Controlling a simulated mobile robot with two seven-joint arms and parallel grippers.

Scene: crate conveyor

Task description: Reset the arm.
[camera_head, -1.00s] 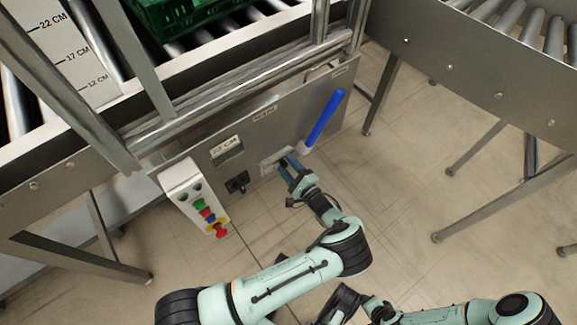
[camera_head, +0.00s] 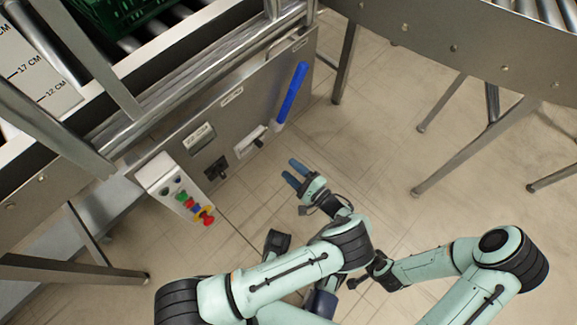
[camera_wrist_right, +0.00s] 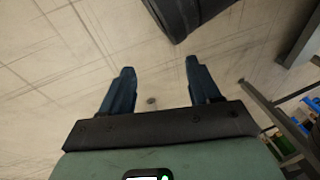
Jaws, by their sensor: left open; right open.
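My left gripper (camera_head: 294,172) is open and empty in the head view. Its two blue fingers are apart, over bare floor and clear of the machine's metal front panel (camera_head: 222,120). That panel carries a blue lever handle (camera_head: 291,93), a pale switch or slot (camera_head: 250,139) and a black knob (camera_head: 216,168). My right gripper (camera_wrist_right: 160,88) is open in the right wrist view, with nothing between its fingers but floor behind. In the head view the right arm is bent at the lower right, and its fingers are hard to make out.
A white button box (camera_head: 170,185) with coloured buttons sticks out left of the panel. A green crate (camera_head: 110,15) sits on the rollers above. Another conveyor (camera_head: 470,50) stands at upper right, its legs reaching the floor. The floor (camera_head: 385,140) between is free.

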